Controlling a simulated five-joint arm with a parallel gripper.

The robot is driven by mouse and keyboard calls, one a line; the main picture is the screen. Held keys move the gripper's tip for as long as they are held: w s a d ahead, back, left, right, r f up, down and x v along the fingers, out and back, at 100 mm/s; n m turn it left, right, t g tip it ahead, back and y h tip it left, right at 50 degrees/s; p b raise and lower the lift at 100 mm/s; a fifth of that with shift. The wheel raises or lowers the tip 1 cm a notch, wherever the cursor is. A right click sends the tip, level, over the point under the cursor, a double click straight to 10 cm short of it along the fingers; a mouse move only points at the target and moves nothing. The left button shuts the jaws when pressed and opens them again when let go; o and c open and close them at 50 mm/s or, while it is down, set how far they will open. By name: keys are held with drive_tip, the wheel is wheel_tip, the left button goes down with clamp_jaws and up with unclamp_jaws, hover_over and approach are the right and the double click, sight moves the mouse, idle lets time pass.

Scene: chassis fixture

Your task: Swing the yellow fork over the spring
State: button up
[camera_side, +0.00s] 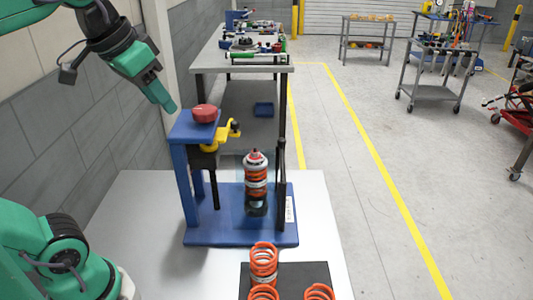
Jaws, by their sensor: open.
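The yellow fork (222,134) is on the blue chassis fixture (187,181), just below its top plate. It points right and ends to the upper left of the spring, apart from it. The orange spring (256,190) stands upright on the fixture's base around a shock body with a grey and red cap (256,160). A red round knob (204,114) sits on the top plate. My green gripper (170,108) is above and left of the knob, pointing down and right, with nothing visible in it. The gap between its jaws is hard to see.
A dark mat (284,275) with several loose orange springs lies at the table's front. A black upright post (281,180) stands right of the spring. The white table (140,200) is clear left of the fixture. A grey bench (240,65) with tools stands behind.

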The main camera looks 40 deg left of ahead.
drive_tip(key=w+a+r+g, duration=0.2)
drive_tip(key=w, duration=0.7)
drive_tip(key=m+g, duration=0.1)
drive_tip(key=g, duration=0.2)
hover_over(235, 122)
drive_tip(key=shift+f, duration=4)
drive_tip(key=shift+f, duration=0.1)
drive_tip(key=shift+f, duration=3.8)
clamp_jaws()
